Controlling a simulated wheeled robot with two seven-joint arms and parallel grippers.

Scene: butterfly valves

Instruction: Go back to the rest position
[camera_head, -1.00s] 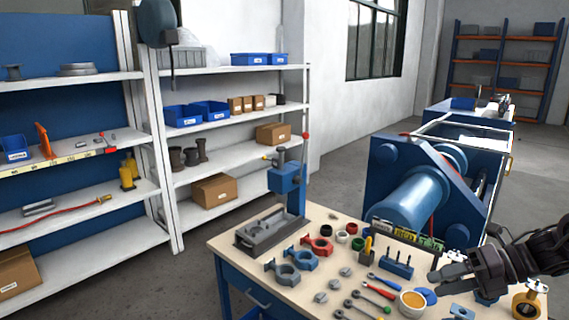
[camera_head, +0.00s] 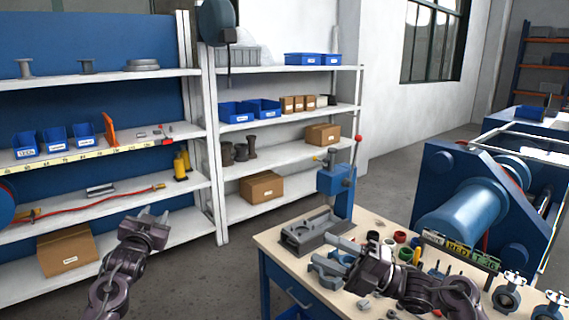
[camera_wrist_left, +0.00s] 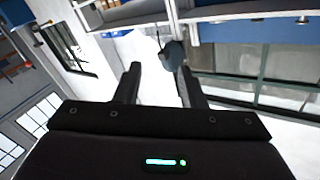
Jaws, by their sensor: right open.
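My left gripper (camera_head: 154,214) is raised in front of the lower shelves at the left, pointing up and away. In the left wrist view its two fingers (camera_wrist_left: 158,82) are apart with nothing between them. My right gripper (camera_head: 335,252) is over the workbench (camera_head: 283,246), pointing left. It is open and appears empty. Its arm comes in from the lower right and hides part of the bench top and some parts on it. I cannot tell how high it is above them.
A blue press (camera_head: 336,180) stands at the bench's back corner. A grey fixture (camera_head: 309,232) and several small parts lie on the bench. White shelves (camera_head: 285,137) stand behind, and a large blue machine (camera_head: 465,210) is at the right. Grey floor (camera_head: 225,268) is free between shelves and bench.

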